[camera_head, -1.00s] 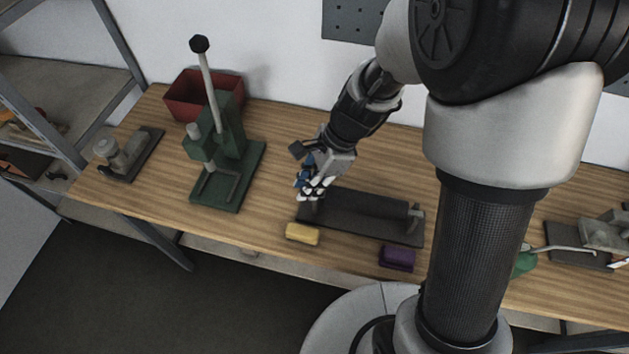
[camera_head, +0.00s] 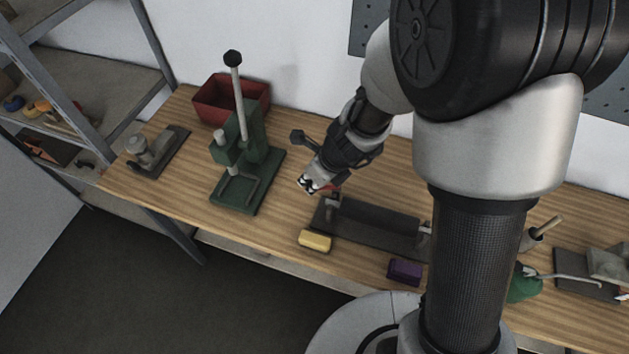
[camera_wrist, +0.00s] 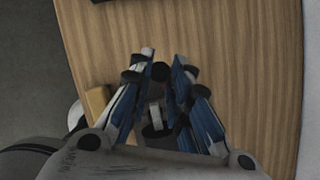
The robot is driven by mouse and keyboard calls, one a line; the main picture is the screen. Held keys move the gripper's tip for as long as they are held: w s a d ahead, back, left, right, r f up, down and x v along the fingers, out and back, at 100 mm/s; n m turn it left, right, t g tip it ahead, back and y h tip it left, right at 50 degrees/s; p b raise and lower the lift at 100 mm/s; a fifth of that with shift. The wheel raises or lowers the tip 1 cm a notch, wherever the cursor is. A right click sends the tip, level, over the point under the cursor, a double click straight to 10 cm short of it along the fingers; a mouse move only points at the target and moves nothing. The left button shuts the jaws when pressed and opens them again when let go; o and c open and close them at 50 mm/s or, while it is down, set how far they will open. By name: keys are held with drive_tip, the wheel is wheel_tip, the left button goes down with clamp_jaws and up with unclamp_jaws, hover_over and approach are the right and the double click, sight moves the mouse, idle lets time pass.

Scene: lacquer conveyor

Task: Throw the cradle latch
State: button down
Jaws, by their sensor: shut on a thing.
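The cradle (camera_head: 372,238) is a long dark grey base with upright ends on the wooden bench. Its left end upright (camera_head: 335,203) is close beside my gripper, and its right end is partly hidden by my arm. My gripper (camera_head: 306,185) is tilted down to the left, just off the cradle's left end. In the wrist view my gripper's blue-sided fingers (camera_wrist: 160,75) are closed around a dark round-ended piece (camera_wrist: 159,73), probably the latch handle. A pale strip (camera_wrist: 156,118) shows below it. A small red bit shows beside my gripper in the head view.
A yellow block (camera_head: 315,241) and a purple block (camera_head: 405,271) lie along the front edge. A green lever press (camera_head: 237,180) and a red bin (camera_head: 213,100) stand to the left. A small grey fixture (camera_head: 150,155) is farther left. Bare bench lies between press and cradle.

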drive_tip(key=shift+w+m, duration=0.4)
drive_tip(key=shift+m, duration=0.3)
drive_tip(key=shift+t, duration=0.3)
drive_tip(key=c, duration=1.4)
unclamp_jaws()
drive_tip(key=shift+c, duration=0.2)
drive_tip(key=v, duration=1.2)
drive_tip(key=shift+a, duration=0.25)
drive_tip(key=shift+w, duration=0.15)
drive_tip(key=shift+r, duration=0.1)
